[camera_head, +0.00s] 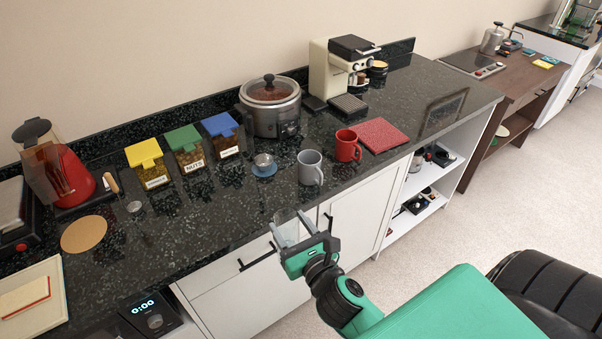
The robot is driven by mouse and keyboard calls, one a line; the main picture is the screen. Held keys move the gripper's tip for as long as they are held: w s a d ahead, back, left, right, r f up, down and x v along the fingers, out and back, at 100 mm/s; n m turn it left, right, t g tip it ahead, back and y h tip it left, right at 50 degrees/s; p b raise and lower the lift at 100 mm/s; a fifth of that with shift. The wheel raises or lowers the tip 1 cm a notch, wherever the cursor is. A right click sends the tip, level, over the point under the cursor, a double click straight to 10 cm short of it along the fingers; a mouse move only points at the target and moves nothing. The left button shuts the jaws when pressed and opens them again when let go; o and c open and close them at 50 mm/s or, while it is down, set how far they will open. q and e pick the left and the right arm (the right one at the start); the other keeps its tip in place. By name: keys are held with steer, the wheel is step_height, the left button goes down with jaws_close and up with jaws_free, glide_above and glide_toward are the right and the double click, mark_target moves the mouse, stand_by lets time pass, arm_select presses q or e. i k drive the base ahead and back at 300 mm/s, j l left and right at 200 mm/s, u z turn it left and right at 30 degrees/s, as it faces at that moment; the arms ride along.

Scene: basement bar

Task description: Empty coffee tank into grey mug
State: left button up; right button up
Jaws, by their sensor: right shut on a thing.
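The grey mug (310,168) stands upright on the dark counter near its front edge. My right gripper (307,243) is in front of the counter edge, below the mug in the picture. It is shut on a clear, boxy container that looks like the coffee tank (287,233). The tank is apart from the mug, and I cannot tell what is inside it. A cream coffee machine (328,72) stands at the back of the counter. My left gripper is not in view.
A red mug (347,146) stands right of the grey mug, beside a red mat (381,135). A slow cooker (271,107) and jars with yellow, green and blue lids are behind.

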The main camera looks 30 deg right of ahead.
mark_target(310, 161)
steer(key=l+u, duration=0.1)
steer(key=l, duration=0.3)
steer(key=k+l+u, duration=0.15)
steer(key=l, duration=0.25)
steer(key=l+u, duration=0.1)
steer(key=l, duration=0.35)
steer(key=k+l+u, duration=0.1)
steer(key=l, duration=0.3)
steer(key=k+l+u, duration=0.1)
steer(key=l, duration=0.3)
steer(key=k+l+u, duration=0.15)
steer(key=l, duration=0.2)
